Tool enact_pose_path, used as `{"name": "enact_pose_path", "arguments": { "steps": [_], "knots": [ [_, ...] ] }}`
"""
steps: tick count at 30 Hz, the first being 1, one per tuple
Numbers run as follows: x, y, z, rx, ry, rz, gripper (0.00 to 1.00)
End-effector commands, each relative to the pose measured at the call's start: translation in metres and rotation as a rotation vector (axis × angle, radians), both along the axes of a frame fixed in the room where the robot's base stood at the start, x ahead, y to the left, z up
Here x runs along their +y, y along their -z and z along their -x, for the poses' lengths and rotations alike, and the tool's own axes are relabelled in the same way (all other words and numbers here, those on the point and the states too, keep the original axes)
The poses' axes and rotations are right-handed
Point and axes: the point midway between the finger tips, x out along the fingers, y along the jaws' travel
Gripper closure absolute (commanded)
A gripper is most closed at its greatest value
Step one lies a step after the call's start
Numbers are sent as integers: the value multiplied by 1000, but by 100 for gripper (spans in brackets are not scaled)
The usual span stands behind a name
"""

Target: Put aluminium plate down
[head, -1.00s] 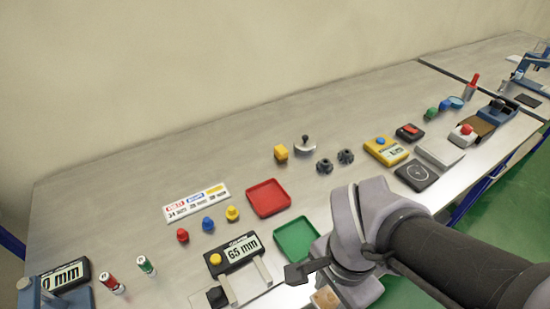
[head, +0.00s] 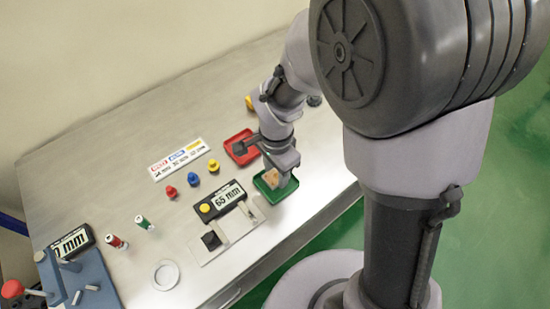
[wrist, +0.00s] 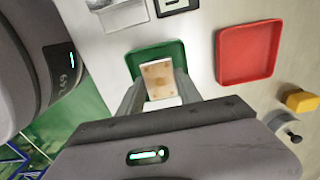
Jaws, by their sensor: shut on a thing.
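My gripper (head: 279,168) is over the green tray (head: 262,189) at the bench's front edge. In the wrist view, my gripper (wrist: 156,66) is shut on a small squarish plate (wrist: 158,78) with a tan, spotted face. I take this for the aluminium plate, though its face does not look like bare metal. The plate (head: 271,178) also shows below the gripper in the head view. The green tray (wrist: 176,52) surrounds it in the wrist view. I cannot tell whether the plate touches the tray floor.
A red tray (wrist: 248,52) lies beside the green one, partly behind my arm in the head view. A 65 mm display gauge (head: 220,201) stands to the left. Red, blue and yellow knobs (head: 192,179) lie further back. A flat ring (head: 165,275) lies front left.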

Motion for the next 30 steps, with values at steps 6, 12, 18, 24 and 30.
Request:
{"name": "enact_pose_path", "arguments": {
  "steps": [6,12,18,24,30],
  "knots": [
    [0,21,0,-1,-1,0,100],
    [0,24,0,0,-1,0,100],
    [0,23,1,0,-1,0,50],
    [0,18,1,-1,-1,-1,50],
    [0,-34,-1,-6,-1,-2,50]
  ]
}}
